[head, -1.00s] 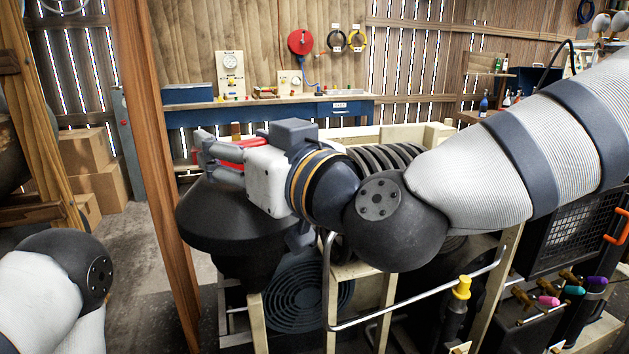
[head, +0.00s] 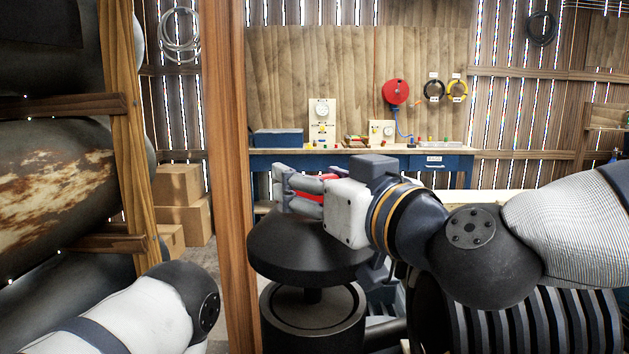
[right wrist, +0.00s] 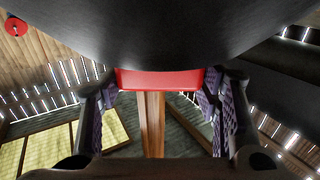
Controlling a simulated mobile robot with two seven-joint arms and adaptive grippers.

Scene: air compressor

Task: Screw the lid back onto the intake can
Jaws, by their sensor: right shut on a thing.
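The black, wide-brimmed lid (head: 300,250) is in the middle of the head view. It is above the round black intake can (head: 312,325), with a gap between them and a short dark stem in the gap. My right gripper (head: 287,188) is over the lid, shut on its red handle (head: 318,194). In the right wrist view the red handle (right wrist: 160,78) spans between the finger pads, against the dark lid (right wrist: 170,30). Of my left arm only a link shows at lower left; its gripper is out of view.
A wooden post (head: 228,150) stands close to the left of the lid and can. Large tanks (head: 50,190) lie on a rack at far left. Dark ribbed compressor parts (head: 530,325) lie under my right arm. A blue workbench (head: 350,161) is behind.

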